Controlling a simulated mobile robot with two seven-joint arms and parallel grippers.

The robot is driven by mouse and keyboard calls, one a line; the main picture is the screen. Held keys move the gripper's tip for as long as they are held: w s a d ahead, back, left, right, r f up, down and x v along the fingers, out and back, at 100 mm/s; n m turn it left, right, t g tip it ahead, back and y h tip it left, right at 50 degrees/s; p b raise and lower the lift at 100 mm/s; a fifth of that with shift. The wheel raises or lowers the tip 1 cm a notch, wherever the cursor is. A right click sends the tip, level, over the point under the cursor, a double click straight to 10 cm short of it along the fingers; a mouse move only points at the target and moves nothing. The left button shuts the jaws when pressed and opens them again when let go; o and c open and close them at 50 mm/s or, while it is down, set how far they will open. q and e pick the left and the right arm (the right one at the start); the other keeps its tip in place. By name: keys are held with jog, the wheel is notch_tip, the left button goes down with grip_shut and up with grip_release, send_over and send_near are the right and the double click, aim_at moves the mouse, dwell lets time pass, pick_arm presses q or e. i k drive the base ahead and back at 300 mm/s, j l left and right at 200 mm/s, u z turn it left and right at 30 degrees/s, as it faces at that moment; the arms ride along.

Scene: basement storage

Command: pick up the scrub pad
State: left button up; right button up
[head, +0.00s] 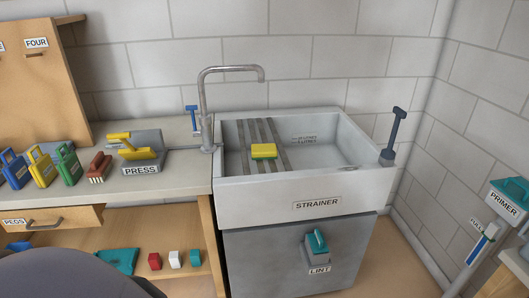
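The scrub pad (263,151), a small block with a yellow top and a green lower edge, appears to rest on the dark slats inside the grey sink (300,200). It sits left of the middle of the basin, and nothing covers it. Neither of my grippers shows in the head view.
A tall tap (205,105) arches over the basin's back left. A dark upright handle (395,132) stands at the sink's right rim. The counter at left holds a brush (98,167) and a yellow-handled press (135,147). A dark rounded shape fills the lower left.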

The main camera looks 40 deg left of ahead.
aim_at(268, 150)
jog(key=u, duration=1.6)
jog(key=l+z, duration=0.2)
jog(key=l, duration=0.15)
jog(key=i+l+z, duration=0.25)
jog(key=k+l, duration=0.1)
